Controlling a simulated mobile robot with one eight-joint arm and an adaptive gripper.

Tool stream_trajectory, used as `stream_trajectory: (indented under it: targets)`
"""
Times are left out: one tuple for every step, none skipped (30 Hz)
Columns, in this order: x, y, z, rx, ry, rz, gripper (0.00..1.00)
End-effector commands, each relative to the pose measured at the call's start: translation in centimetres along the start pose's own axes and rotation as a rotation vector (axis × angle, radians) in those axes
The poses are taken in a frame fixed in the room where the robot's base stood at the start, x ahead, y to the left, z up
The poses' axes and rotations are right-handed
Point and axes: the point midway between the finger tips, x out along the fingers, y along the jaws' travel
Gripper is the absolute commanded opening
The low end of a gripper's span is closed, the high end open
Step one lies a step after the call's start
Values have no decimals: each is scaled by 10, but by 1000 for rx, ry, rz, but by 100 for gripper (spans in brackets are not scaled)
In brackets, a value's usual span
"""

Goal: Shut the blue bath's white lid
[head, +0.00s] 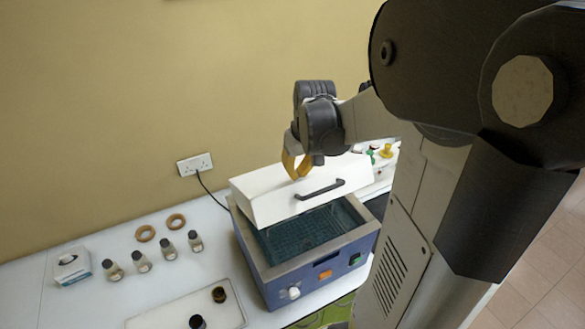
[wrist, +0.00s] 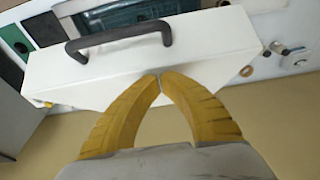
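The blue bath (head: 330,284) stands on the white bench, its dark grid interior (head: 312,232) showing at the front. Its white lid (head: 265,195) is raised and tilted over the rear part, with a black bar handle (head: 320,190) near its front edge. The lid (wrist: 215,45) and handle (wrist: 118,38) also show in the wrist view. My gripper (head: 297,172) is over the lid, behind the handle. In the wrist view its yellow fingers (wrist: 160,76) meet at the tips with nothing between them. I cannot tell whether the tips touch the lid.
Several small bottles (head: 141,261), two brown rings (head: 146,233) and a small box (head: 72,265) stand left of the bath. A white tray (head: 165,312) with dark-topped vials lies at the front left. A wall socket (head: 194,165) with a cable is behind. Small coloured items (head: 385,151) sit right.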

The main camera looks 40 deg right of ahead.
Motion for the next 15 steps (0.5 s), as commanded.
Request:
stream_trajectory:
  targets:
    - [1, 0, 1, 0, 2, 0, 0]
    - [1, 0, 2, 0, 5, 0, 0]
    - [2, 0, 4, 1, 10, 0, 0]
    - [4, 0, 6, 1, 16, 0, 0]
    - [5, 0, 8, 0, 24, 0, 0]
    - [7, 0, 12, 0, 35, 1, 0]
    - [9, 0, 14, 0, 42, 1, 0]
    - [10, 0, 16, 0, 50, 1, 0]
    - [12, 0, 20, 1, 63, 1, 0]
    - [14, 0, 23, 2, 73, 0, 0]
    - [16, 0, 26, 2, 85, 0, 0]
    - [20, 0, 32, 2, 103, 1, 0]
    - [23, 0, 37, 2, 118, 1, 0]
    - [27, 0, 41, 3, 137, 1, 0]
    - [32, 0, 49, 3, 163, 1, 0]
